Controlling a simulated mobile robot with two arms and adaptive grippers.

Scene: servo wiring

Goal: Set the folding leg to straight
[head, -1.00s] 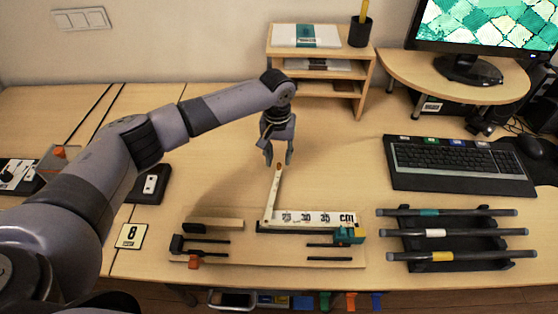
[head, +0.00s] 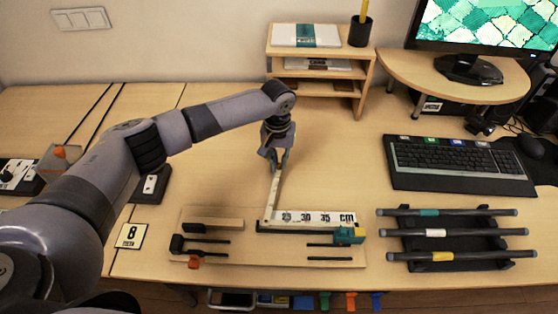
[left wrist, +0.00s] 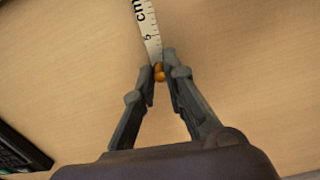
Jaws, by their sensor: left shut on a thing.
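The folding leg (head: 273,197) is a thin pale strip that stands up in the picture at a steep angle from the left end of a white ruler piece (head: 315,218) marked in cm. My left gripper (head: 278,157) is at the leg's far end and is shut on it. My right gripper is out of view.
The ruler piece lies on a wooden board (head: 280,259) with black tools and a wooden block (head: 213,224). A black rack with rods (head: 455,234) lies right of it. A keyboard (head: 455,163) and wooden shelf (head: 318,98) stand behind.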

